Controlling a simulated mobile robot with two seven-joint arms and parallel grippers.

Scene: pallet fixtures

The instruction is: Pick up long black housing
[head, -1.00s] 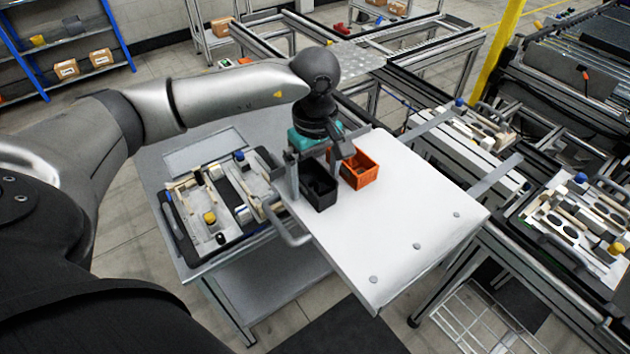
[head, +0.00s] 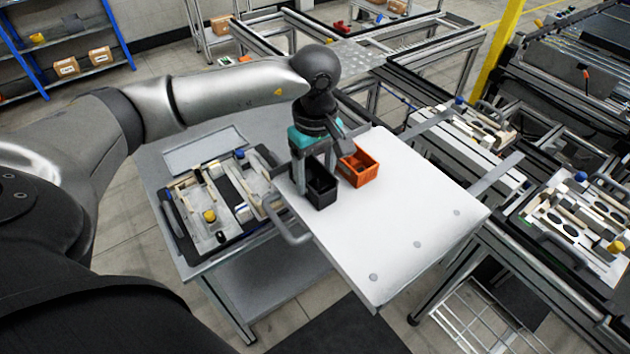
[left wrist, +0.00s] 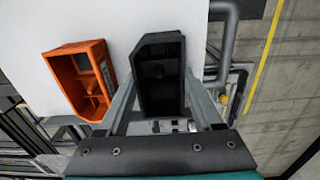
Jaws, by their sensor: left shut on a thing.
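The long black housing (head: 321,190) is an open-topped black box at the left edge of the white board, beside an orange box. My left gripper (head: 314,168) reaches down from above, with one finger on each side of the housing, and is shut on it. In the left wrist view the black housing (left wrist: 161,72) sits between the two grey fingers (left wrist: 160,100), its open top towards the camera. I cannot tell whether it is clear of the board. My right gripper is not in view.
The orange box (head: 358,168) stands close to the right of the housing. The white board (head: 400,220) is otherwise clear towards its front and right. A metal handle (head: 287,225) juts from its left edge. A tray of parts (head: 195,245) lies on the grey table to the left.

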